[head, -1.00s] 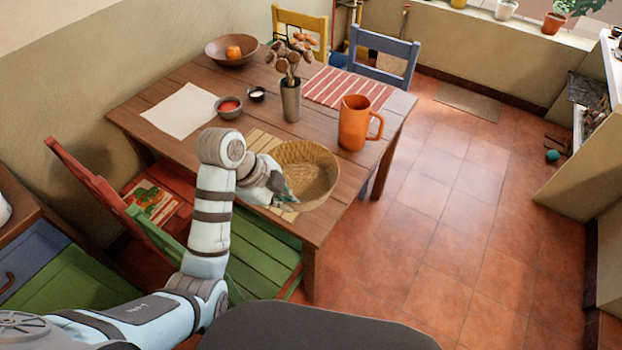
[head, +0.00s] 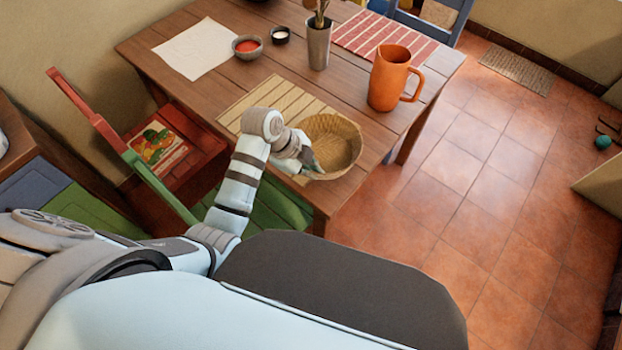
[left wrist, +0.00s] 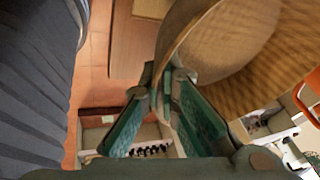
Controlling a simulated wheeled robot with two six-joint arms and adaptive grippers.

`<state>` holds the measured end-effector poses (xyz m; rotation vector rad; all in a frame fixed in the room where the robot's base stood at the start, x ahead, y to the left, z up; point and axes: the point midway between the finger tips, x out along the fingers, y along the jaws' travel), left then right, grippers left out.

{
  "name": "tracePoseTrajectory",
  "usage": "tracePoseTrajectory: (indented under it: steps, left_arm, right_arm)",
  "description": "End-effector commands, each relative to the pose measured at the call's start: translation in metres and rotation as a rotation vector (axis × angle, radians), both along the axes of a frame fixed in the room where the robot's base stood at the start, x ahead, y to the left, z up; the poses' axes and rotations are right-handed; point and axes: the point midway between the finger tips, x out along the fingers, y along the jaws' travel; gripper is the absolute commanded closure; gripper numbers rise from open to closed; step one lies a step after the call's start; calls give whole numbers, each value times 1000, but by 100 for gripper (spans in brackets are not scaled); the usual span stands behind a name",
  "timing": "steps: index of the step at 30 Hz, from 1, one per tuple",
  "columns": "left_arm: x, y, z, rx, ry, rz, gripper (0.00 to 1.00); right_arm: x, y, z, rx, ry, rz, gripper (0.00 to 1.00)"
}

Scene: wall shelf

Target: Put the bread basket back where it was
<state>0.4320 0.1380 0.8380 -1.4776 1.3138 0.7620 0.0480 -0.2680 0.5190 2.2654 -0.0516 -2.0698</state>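My left gripper (head: 310,162) is at the basket's left near rim. In the left wrist view the two fingers (left wrist: 166,85) close together on the basket's rim, and the basket wall (left wrist: 235,40) fills the upper right. The basket looks empty. I cannot tell whether its base touches the table. My right gripper is not in view.
An orange mug (head: 388,80) stands behind the basket, with a metal cup (head: 318,48) and small bowls (head: 247,46) farther left. A white sheet (head: 197,48) and a red striped mat (head: 385,38) lie on the wooden table (head: 170,75).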

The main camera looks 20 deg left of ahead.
Motion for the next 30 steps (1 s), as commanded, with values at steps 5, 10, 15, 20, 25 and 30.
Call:
tracePoseTrajectory:
  steps: [5,10,15,20,25,30]
  left_arm:
    - [-1,0,-35,0,2,-1,100]
    - [0,-1,-37,1,2,-2,100]
    - [-1,-1,-37,1,2,-2,89]
    - [-1,0,-37,1,2,-2,75]
    - [0,0,-37,1,2,-2,75]
    - [-1,3,-28,1,-1,0,75]
  right_arm:
    - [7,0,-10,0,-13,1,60]
    - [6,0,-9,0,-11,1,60]
    - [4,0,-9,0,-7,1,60]
    - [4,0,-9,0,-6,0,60]
    - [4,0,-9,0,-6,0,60]
    - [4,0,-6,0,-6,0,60]
